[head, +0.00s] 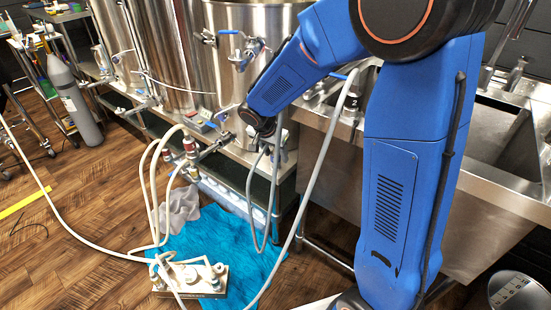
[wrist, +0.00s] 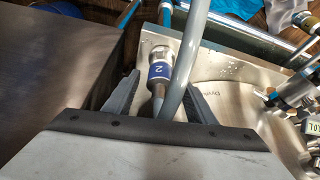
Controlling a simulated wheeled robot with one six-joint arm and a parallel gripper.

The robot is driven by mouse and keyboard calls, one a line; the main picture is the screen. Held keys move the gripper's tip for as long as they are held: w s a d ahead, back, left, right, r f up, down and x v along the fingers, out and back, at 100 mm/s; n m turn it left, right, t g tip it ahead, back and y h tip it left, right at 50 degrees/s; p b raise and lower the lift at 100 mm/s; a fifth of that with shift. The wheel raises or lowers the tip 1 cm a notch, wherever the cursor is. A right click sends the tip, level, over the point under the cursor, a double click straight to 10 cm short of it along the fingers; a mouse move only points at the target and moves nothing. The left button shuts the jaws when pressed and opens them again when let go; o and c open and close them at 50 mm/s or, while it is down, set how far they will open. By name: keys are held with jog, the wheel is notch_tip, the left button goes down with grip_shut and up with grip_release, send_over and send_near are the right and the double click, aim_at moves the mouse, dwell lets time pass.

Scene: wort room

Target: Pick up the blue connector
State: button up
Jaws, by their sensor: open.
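The blue connector (wrist: 159,71) is a metal fitting with a blue band marked "2". In the wrist view it lies between the two grey fingers of my gripper (wrist: 160,84). The gripper is open, with a visible gap on the left of the connector. A thick grey hose (wrist: 193,50) crosses over the connector's right side and hides part of the gap there. The connector's lower end runs down behind the gripper's front edge. In the head view my dark wrist is near the bench edge, and the fingers are hard to make out.
A steel surface with water drops (wrist: 225,75) lies beside the connector. In the head view a sink (head: 500,135) stands at right and steel kettles (head: 240,70) behind. Pale hoses (head: 155,190), a pump (head: 192,281) and a blue mat (head: 215,245) occupy the wooden floor.

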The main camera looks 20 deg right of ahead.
aim_at(274, 149)
jog(key=c, duration=1.2)
jog(key=shift+c, duration=0.2)
jog(key=shift+r, duration=0.1)
jog(key=shift+r, duration=0.55)
notch_tip(274, 149, up, 2)
jog(key=shift+r, duration=0.1)
jog(key=shift+s+a+r, duration=0.15)
jog(key=shift+s+a, duration=0.3)
jog(key=shift+a, duration=0.1)
jog(key=s+a, duration=1.1)
jog(key=a, duration=0.1)
jog(key=shift+s, duration=0.25)
